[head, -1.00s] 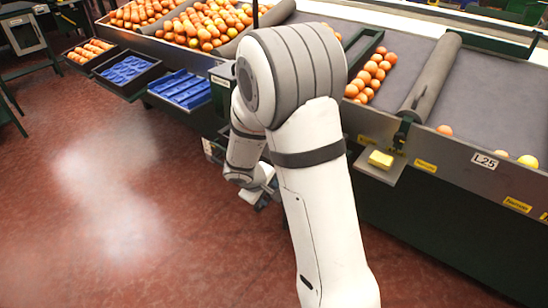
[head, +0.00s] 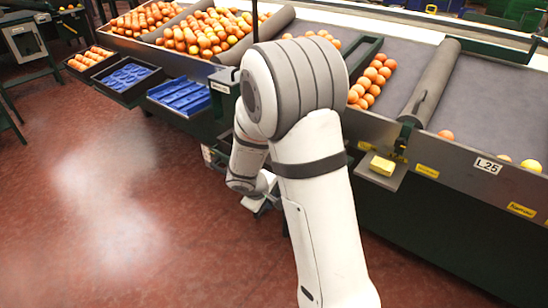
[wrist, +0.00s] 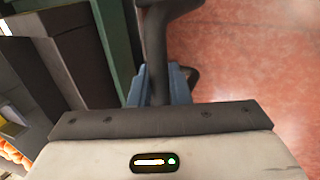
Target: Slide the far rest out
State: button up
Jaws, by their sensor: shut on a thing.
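My gripper (wrist: 160,88) shows in the wrist view with its blue fingers shut around a dark grey bar (wrist: 156,50). The bar runs up to a wider dark piece at the top edge of that view. I take this bar to be part of the far rest, but its full shape is cut off. In the head view my gripper (head: 260,207) is low beside the dark front of the sorting table, mostly hidden by my own arm. The far rest cannot be made out there.
A grey shelf with a yellow block (head: 382,166) juts from the table front on the right. Blue trays (head: 180,93) and a tray of oranges (head: 90,58) hang along the front at left. Open reddish floor (head: 110,220) lies left of my arm.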

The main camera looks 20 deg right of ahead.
grip_shut()
jog(key=s+a+b, duration=0.3)
jog(key=s+a, duration=0.3)
jog(key=a, duration=0.2)
jog(key=shift+a, duration=0.35)
jog(key=o, duration=1)
grip_release()
jog(key=shift+s, duration=0.1)
notch_tip(320, 180, up, 7)
jog(key=p, duration=0.4)
dwell(0.6)
jog(key=shift+r+p, duration=0.1)
jog(key=shift+p, duration=0.2)
